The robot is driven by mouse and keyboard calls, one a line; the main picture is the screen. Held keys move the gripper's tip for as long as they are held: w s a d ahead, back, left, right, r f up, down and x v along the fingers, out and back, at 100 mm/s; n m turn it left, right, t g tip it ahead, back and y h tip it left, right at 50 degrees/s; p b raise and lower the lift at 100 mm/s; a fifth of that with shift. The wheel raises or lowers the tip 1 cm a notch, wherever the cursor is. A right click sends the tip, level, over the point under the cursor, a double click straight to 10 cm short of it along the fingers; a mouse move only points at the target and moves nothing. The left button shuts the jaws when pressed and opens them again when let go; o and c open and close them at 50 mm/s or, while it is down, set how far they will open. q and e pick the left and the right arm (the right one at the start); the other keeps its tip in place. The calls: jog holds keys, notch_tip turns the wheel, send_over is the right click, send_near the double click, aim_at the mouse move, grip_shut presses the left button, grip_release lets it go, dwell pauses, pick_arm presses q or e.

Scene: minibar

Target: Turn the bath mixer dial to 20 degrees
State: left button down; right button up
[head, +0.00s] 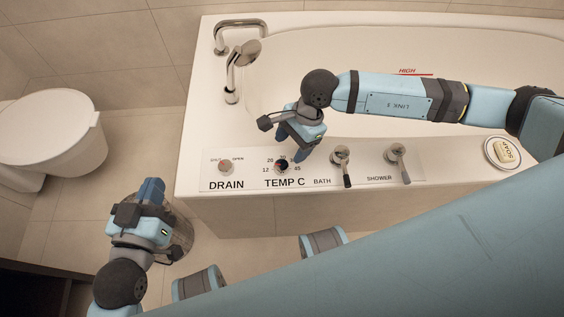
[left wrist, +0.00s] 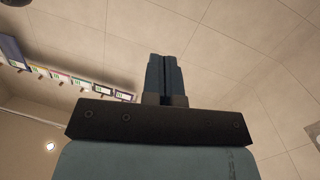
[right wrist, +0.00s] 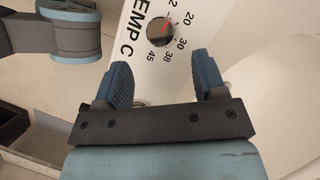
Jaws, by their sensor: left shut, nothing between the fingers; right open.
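The bath mixer dial (head: 282,166) is a small dark round knob above the TEMP C label on the tub's front panel. In the right wrist view the dial (right wrist: 160,32) shows a red mark, pointing roughly between the 12 and 20 labels. My right gripper (head: 301,157) is open and empty just right of and behind the dial. In the right wrist view its two blue fingers (right wrist: 161,66) are spread, with the dial ahead of them and apart from them. My left gripper (head: 152,187) is shut and empty, left of the tub; its closed fingers show in the left wrist view (left wrist: 165,78).
On the same panel (head: 210,182), the drain knob (head: 225,165) is left of the dial; the bath lever (head: 341,160) and shower lever (head: 399,158) are to its right. A soap dish (head: 488,150) stands further right. A toilet (head: 55,135) is at the far left.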

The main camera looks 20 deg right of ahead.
aim_at(281, 165)
jog(key=b+x, duration=0.1)
jog(key=x, duration=0.5)
jog(key=shift+a, duration=0.1)
jog(key=shift+a+f, duration=0.2)
jog(key=shift+f, duration=0.2)
pick_arm(q)
jog(key=r, duration=0.1)
jog(key=d+r+t+h, duration=0.1)
jog(key=r, duration=0.1)
jog(key=shift+w+r, duration=0.1)
jog(key=shift+w, duration=0.05)
jog(key=shift+d, duration=0.1)
pick_arm(e)
jog(key=c, duration=0.9)
